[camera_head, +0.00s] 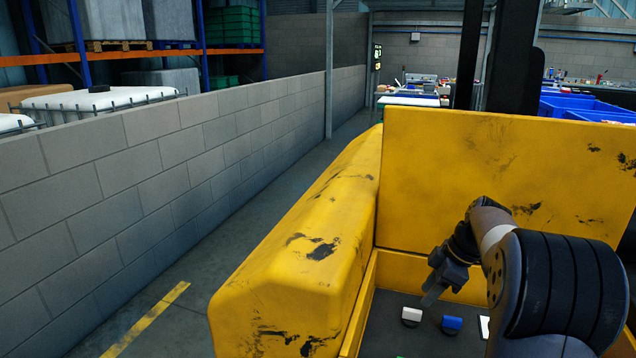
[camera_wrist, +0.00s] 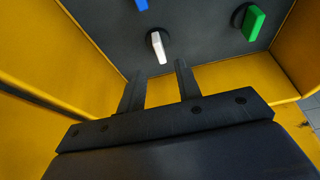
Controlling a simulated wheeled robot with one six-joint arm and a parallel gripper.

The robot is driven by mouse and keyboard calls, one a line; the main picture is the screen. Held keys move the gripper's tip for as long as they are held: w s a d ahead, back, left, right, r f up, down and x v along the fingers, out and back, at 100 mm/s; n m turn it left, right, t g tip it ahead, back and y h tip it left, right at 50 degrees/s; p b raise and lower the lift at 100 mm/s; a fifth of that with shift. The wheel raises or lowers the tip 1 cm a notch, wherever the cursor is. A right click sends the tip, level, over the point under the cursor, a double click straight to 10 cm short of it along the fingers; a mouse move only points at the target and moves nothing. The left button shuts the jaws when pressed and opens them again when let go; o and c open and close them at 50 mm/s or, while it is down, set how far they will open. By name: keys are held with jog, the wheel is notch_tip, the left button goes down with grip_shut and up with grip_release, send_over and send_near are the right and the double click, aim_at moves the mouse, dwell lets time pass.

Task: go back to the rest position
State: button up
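My gripper (camera_head: 431,292) hangs over the inside of a yellow-walled bay at the right of the head view. In the wrist view my gripper (camera_wrist: 160,72) has its two dark fingers spread apart, with nothing held between them. A white knob-like piece on a dark round base (camera_wrist: 158,46) shows just beyond the fingertips, apart from them.
A green piece (camera_wrist: 253,23) and a blue piece (camera_wrist: 141,4) are on the dark panel in the wrist view. The head view shows a white piece (camera_head: 411,314) and a blue piece (camera_head: 452,322). A tall yellow wall (camera_head: 480,160) stands behind the arm.

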aim_at(413, 310)
jog(key=x, duration=0.6)
jog(key=shift+a+f, duration=0.15)
jog(key=shift+f, duration=0.05)
jog(key=shift+r, duration=0.1)
